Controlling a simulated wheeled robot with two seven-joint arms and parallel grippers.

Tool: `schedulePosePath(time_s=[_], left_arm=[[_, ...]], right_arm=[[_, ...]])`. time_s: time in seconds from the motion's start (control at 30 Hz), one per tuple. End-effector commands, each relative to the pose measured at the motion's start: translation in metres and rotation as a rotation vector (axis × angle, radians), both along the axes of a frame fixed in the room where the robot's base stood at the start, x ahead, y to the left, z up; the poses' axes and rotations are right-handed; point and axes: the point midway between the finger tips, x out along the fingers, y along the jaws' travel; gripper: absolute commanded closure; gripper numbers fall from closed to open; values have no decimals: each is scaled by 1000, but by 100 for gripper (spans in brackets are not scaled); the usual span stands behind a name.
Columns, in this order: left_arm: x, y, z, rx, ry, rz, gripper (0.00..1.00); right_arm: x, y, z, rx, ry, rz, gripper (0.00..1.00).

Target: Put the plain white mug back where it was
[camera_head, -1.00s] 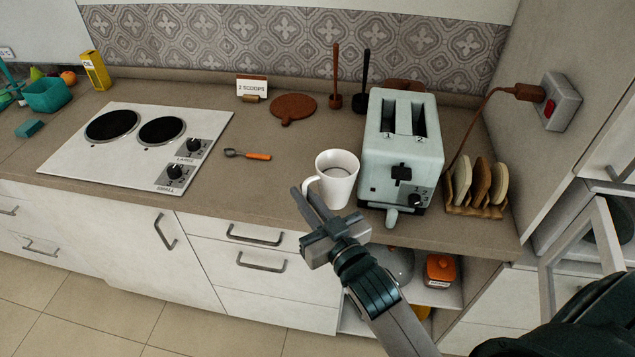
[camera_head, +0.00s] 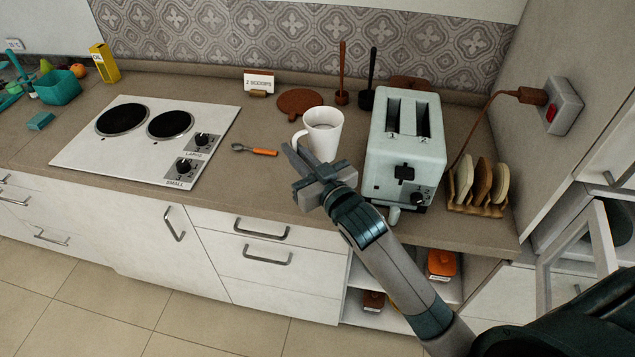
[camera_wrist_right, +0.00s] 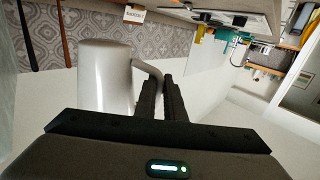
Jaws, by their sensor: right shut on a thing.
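The plain white mug (camera_head: 325,130) is upright in the head view, left of the toaster and over the counter; I cannot tell if its base touches the counter. My right gripper (camera_head: 297,158) is shut on its handle, at the mug's left front. In the right wrist view the mug (camera_wrist_right: 105,75) stands left of the shut fingers (camera_wrist_right: 163,95), with its handle running into them. My left gripper is not in view.
A pale toaster (camera_head: 405,150) stands right of the mug, with a toast rack (camera_head: 480,190) beyond it. An orange-handled spoon (camera_head: 255,150) lies to the left, near the hob (camera_head: 145,140). A round brown board (camera_head: 299,101) lies behind the mug. Counter around the spoon is clear.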

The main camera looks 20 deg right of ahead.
Motion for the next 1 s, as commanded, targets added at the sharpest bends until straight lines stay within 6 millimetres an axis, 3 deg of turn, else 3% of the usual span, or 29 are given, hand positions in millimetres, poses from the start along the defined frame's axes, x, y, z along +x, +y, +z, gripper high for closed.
schedulePosePath(time_s=[0.43,0.87,1.0], left_arm=[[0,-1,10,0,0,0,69],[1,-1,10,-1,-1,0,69],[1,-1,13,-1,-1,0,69]], right_arm=[[0,0,-50,-1,-1,-1,100],[0,0,-56,0,-3,-1,100],[0,0,-67,1,-1,-1,100]])
